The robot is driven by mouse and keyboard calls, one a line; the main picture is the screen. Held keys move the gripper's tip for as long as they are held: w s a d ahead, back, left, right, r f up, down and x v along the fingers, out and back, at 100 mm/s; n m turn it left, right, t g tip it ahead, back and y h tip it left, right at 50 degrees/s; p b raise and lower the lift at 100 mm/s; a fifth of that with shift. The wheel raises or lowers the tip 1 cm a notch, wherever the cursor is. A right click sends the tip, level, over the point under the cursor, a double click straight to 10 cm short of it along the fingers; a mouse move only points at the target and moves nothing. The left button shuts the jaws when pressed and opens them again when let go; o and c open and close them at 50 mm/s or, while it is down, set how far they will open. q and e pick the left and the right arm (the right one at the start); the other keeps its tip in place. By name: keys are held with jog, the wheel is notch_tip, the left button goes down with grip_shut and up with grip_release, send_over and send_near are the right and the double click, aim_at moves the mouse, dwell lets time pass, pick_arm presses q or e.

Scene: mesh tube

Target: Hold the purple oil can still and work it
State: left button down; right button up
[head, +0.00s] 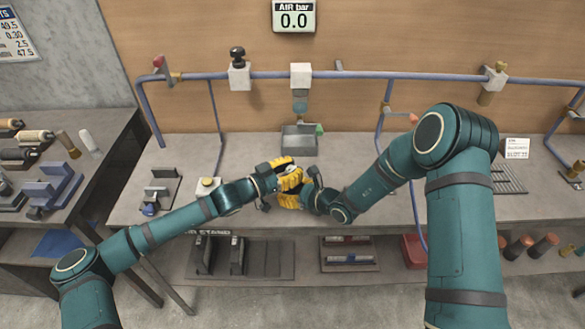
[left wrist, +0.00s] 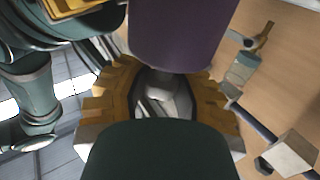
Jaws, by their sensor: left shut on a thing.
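The purple oil can (left wrist: 183,35) shows at the top middle of the left wrist view as a dark purple round body. A pale grey part shows below it between the yellow fingers of my left gripper (left wrist: 160,110). My left gripper (head: 281,166) is shut on the can above the bench front in the head view. My right gripper (head: 293,189) is close beside it, coming from the right. Its fingers overlap the left ones, so I cannot tell whether they grip. The can is almost wholly hidden by both grippers in the head view.
The bench (head: 380,205) carries a blue pipe (head: 420,76) with valves along the back. A grey tray (head: 298,140) stands behind the grippers. A yellow-and-white block (head: 207,187) is left of them. The gauge (head: 294,16) reads 0.0. A side table (head: 85,150) holds tools.

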pick_arm(q)
jog(key=shift+f+n+t+y, duration=0.2)
jog(key=shift+n+t+y, duration=0.3)
jog(key=shift+n+t, duration=0.1)
jog(key=shift+f+n+t+y, duration=0.2)
jog(key=shift+n+t+y, duration=0.3)
jog(key=shift+t, duration=0.1)
jog(key=shift+w+a+f+n+t+y, duration=0.1)
jog(key=shift+w+a+n+t+y, duration=0.1)
jog(key=shift+n+t+y, duration=0.3)
jog(key=shift+w+a+n+t+y, duration=0.15)
jog(key=shift+n+t+y, duration=0.15)
jog(key=shift+y, duration=0.3)
jog(key=shift+s, duration=0.1)
dwell(0.8)
jog(key=c, duration=0.9)
grip_release()
jog(key=shift+o, duration=1.1)
jog(key=shift+s+d, duration=0.1)
jog(key=s+a, duration=0.6)
jog(key=a, duration=0.6)
jog(key=shift+s+a+r, duration=0.15)
jog(key=shift+s+r, duration=0.1)
jog(key=shift+r, duration=0.05)
